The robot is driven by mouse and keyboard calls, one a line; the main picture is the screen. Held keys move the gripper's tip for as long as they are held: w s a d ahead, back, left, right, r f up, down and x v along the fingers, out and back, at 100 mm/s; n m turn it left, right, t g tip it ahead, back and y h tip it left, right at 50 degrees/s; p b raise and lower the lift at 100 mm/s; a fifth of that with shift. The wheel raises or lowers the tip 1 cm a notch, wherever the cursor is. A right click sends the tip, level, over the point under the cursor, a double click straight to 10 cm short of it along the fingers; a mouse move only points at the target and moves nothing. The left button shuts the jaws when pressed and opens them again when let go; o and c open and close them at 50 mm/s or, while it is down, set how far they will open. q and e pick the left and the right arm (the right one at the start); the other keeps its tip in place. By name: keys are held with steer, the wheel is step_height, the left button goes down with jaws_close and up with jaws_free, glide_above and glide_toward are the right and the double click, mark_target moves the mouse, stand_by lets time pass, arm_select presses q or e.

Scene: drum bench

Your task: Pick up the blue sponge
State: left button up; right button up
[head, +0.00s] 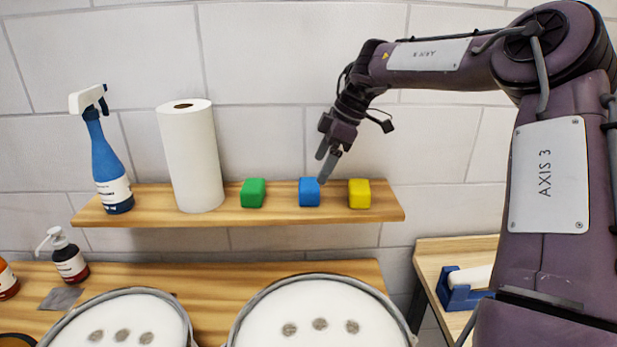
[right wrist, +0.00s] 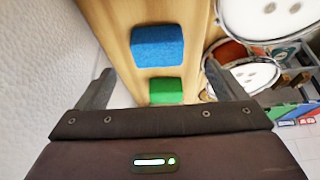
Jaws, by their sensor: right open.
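The blue sponge (head: 309,192) sits on the wooden wall shelf (head: 150,211), between the green sponge (head: 253,193) and the yellow sponge (head: 359,193). My right gripper (head: 327,168) is above and just right of the blue sponge, fingers pointing down. In the right wrist view the blue sponge (right wrist: 157,46) lies ahead of the open fingers, with the green sponge (right wrist: 166,90) nearer the gripper body. The right gripper is open and empty. My left gripper is not in view.
A paper towel roll (head: 190,155) and a blue spray bottle (head: 110,160) stand on the shelf's left part. Below are a bench (head: 215,300), two white-topped drums (head: 318,310) and a pump bottle (head: 68,258). The tiled wall (head: 270,70) is close behind the shelf.

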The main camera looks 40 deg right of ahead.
mark_target(310, 183)
steer(key=shift+p+x, duration=0.5)
steer(key=shift+x, duration=0.6)
steer(key=shift+w+a+f+p, duration=0.2)
steer(key=shift+a+f+p, duration=0.05)
steer(key=shift+p, duration=0.05)
steer(key=p+x, duration=0.2)
steer(key=x, duration=0.1)
steer(key=shift+w+f, duration=0.2)
steer(key=shift+f, duration=0.2)
steer(key=shift+w+f, duration=0.2)
steer(key=shift+f, duration=0.25)
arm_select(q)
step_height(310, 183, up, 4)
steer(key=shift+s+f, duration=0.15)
arm_select(e)
steer(key=shift+s+a, duration=0.1)
steer(key=shift+c, duration=0.3)
